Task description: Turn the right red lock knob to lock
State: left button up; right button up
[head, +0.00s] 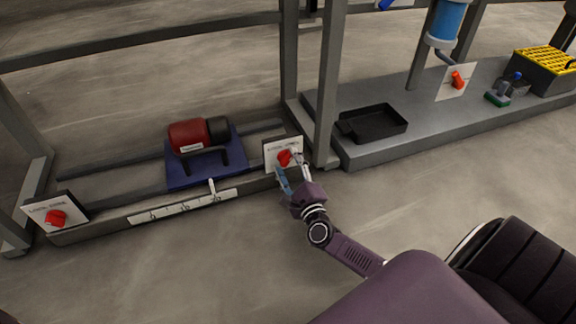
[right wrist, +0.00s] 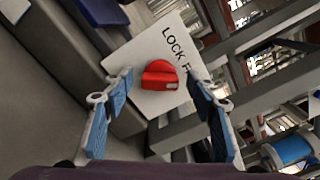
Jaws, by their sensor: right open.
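The right red lock knob (head: 284,157) sits on a white plate (head: 270,150) at the right end of the low rail frame. In the right wrist view the knob (right wrist: 160,76) is on its white plate (right wrist: 148,42), whose lettering starts with "LOCK". My right gripper (head: 293,172) is at this knob. In the right wrist view its blue-padded fingers (right wrist: 160,88) are spread apart, one on each side of the knob, with gaps visible. Part of the plate's lettering is hidden by a finger. My left gripper is not in view.
Another red knob (head: 56,218) is on a white plate at the rail's left end. A red and black motor (head: 198,135) rests on a blue carriage between them. A grey upright post (head: 328,85) stands close right of my right gripper. A black tray (head: 374,123) lies on the grey platform.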

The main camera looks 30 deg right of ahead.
jog(key=shift+c, duration=0.3)
jog(key=c, duration=1.1)
